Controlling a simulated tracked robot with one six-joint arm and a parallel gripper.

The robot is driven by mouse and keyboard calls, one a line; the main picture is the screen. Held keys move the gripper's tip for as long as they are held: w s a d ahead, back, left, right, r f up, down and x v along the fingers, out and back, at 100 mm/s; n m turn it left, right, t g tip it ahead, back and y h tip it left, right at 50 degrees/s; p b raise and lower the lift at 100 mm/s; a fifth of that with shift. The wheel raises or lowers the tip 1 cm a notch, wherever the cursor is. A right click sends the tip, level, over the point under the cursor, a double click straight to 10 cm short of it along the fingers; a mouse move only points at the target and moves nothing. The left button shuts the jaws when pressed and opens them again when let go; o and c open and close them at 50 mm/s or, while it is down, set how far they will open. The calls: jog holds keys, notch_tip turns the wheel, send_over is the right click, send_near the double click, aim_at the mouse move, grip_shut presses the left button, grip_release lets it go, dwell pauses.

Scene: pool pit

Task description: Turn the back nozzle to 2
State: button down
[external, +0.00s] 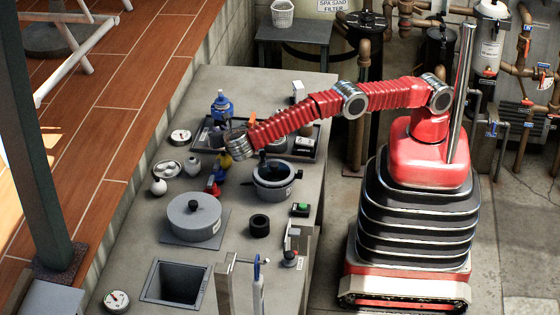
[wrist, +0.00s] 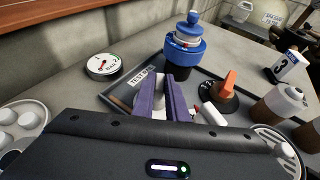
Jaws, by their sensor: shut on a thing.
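A blue ringed fitting (wrist: 185,45), which looks like a nozzle, stands upright at the back of the dark tray in the wrist view; it also shows in the external view (external: 222,105). Its setting cannot be read. An orange pointer knob on a black base (wrist: 222,92) sits nearer. My gripper (wrist: 165,88) has purple fingers shut on a small pale thing, mostly hidden, in front of the blue fitting and apart from it. In the external view my gripper (external: 238,145) is over the tray's near left side.
The dark tray (external: 311,150) has a label strip (wrist: 143,79). A round white gauge (wrist: 101,65) lies left of it. Bottles (wrist: 278,104) crowd the right. A grey lidded pot (external: 194,220), a second pot (external: 273,182) and a square opening (external: 176,283) are nearer on the bench.

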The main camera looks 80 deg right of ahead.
jog(key=shift+s+a+f, duration=0.1)
jog(key=shift+a+f, duration=0.05)
jog(key=shift+f, duration=0.4)
jog(key=c, duration=1.8)
grip_release()
jog(key=shift+o, duration=0.2)
jog(key=shift+r, duration=0.3)
jog(key=shift+v, duration=3.65)
